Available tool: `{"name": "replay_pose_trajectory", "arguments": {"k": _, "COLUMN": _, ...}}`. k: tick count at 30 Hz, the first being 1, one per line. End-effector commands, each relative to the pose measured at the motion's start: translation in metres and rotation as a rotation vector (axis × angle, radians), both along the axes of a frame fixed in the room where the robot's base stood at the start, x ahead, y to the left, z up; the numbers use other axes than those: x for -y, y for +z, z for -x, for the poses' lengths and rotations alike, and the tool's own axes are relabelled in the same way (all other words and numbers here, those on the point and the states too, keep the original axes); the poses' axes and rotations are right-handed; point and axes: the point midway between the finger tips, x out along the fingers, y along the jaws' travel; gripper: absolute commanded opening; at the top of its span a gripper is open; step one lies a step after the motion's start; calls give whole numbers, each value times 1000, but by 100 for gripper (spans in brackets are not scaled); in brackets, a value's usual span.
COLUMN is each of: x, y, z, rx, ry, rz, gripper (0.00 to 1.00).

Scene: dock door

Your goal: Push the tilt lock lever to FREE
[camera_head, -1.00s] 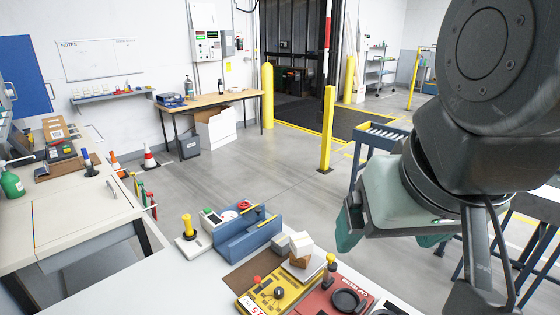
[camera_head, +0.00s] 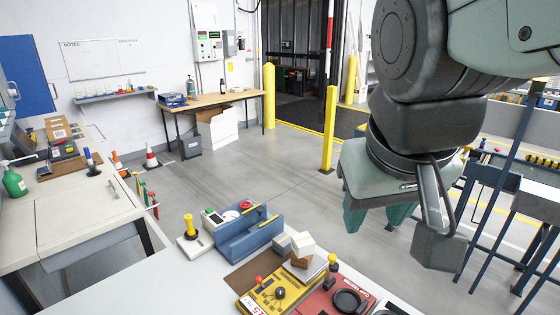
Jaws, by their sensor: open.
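My gripper (camera_head: 378,214) is open and empty, high above the floor to the right of the bench's far edge, its teal fingers pointing down. It is apart from everything on the bench. On the near bench (camera_head: 200,278) is a yellow box (camera_head: 268,301) with a red-knobbed lever (camera_head: 259,281) and a black knob (camera_head: 280,293). Beside it is a red box (camera_head: 318,303) with a black ring (camera_head: 347,300). Farther left stands a yellow-topped upright handle (camera_head: 189,225) on a pale base. I cannot tell which is the tilt lock lever; no FREE mark is readable.
A yellow post (camera_head: 328,130) rises behind the bench. Dark blue frames (camera_head: 490,215) stand at right. The grey floor behind the bench is open.

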Motion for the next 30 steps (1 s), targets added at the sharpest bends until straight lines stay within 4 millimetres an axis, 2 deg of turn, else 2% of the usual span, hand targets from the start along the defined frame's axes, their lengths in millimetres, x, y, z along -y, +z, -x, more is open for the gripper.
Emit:
{"name": "replay_pose_trajectory", "arguments": {"k": 1, "x": -4, "y": -5, "z": -18, "rx": -39, "ry": 29, "rz": 36, "gripper": 47}}
{"name": "replay_pose_trajectory", "arguments": {"k": 5, "x": -19, "y": -22, "z": -63, "rx": -114, "ry": 116, "rz": 116, "gripper": 47}}
{"name": "replay_pose_trajectory", "arguments": {"k": 8, "x": -33, "y": -42, "z": -97, "rx": -170, "ry": 190, "rz": 160, "gripper": 47}}
{"name": "replay_pose_trajectory", "arguments": {"k": 11, "x": -50, "y": -68, "z": -128, "rx": -222, "ry": 270, "rz": 189, "gripper": 47}}
{"name": "replay_pose_trajectory", "arguments": {"k": 15, "x": -79, "y": -114, "z": -167, "rx": -286, "ry": 382, "rz": 200, "gripper": 47}}
{"name": "replay_pose_trajectory", "arguments": {"k": 21, "x": -124, "y": -193, "z": -205, "rx": -368, "ry": 532, "rz": 166, "gripper": 47}}
{"name": "replay_pose_trajectory", "arguments": {"k": 24, "x": -145, "y": -228, "z": -215, "rx": -395, "ry": 589, "rz": 135, "gripper": 47}}
{"name": "replay_pose_trajectory", "arguments": {"k": 27, "x": -160, "y": -254, "z": -220, "rx": -414, "ry": 627, "rz": 107, "gripper": 47}}
{"name": "replay_pose_trajectory", "arguments": {"k": 30, "x": -169, "y": -270, "z": -223, "rx": -423, "ry": 647, "rz": 90, "gripper": 47}}
